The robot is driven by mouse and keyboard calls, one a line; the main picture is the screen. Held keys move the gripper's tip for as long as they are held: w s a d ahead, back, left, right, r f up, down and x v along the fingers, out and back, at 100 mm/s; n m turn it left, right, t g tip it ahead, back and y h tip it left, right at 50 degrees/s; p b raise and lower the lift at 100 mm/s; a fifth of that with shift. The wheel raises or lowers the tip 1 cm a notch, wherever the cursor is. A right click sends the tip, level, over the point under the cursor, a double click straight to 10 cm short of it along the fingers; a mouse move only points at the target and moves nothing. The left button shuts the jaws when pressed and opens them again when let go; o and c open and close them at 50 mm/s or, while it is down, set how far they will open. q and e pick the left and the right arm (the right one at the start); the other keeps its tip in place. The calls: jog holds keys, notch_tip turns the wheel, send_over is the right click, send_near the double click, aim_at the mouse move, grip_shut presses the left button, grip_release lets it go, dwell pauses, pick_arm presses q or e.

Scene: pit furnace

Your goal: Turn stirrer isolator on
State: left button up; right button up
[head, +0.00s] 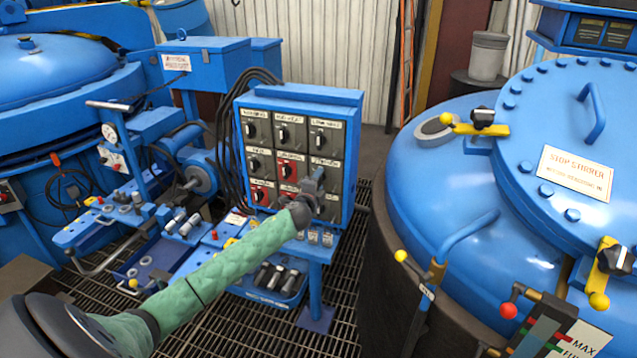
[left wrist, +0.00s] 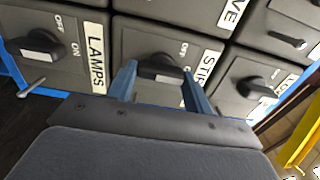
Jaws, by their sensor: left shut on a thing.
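The blue switch panel (head: 354,150) stands in the middle of the head view, with rows of grey and red isolators. My left gripper (head: 316,180) reaches its lower right part and hides the isolator there. In the left wrist view, the stirrer isolator (left wrist: 138,38) is a grey box with a black rotary knob (left wrist: 160,66), a label starting "STI", and OFF and ON marks. My left gripper's blue fingers (left wrist: 160,82) stand on both sides of this knob, shut on it. The knob's exact setting is hard to tell. My right gripper is not in view.
The lamps isolator (left wrist: 45,65) is beside it at left, and another isolator (left wrist: 255,85) at right. A large blue furnace lid (head: 540,150) fills the right of the head view. A blue bench (head: 185,255) with loose parts is at left.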

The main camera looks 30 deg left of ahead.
pick_arm(q)
jog(key=shift+f, duration=0.1)
dwell(0.3)
jog(key=o, duration=1)
jog(key=shift+c, duration=0.2)
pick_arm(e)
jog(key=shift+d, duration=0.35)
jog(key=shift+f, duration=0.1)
pick_arm(q)
jog(key=shift+b+v, duration=1.5)
jog(key=shift+v, duration=2.4)
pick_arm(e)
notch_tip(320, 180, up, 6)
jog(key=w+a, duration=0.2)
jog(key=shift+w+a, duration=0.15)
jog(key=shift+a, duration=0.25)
pick_arm(q)
jog(key=shift+d, duration=0.1)
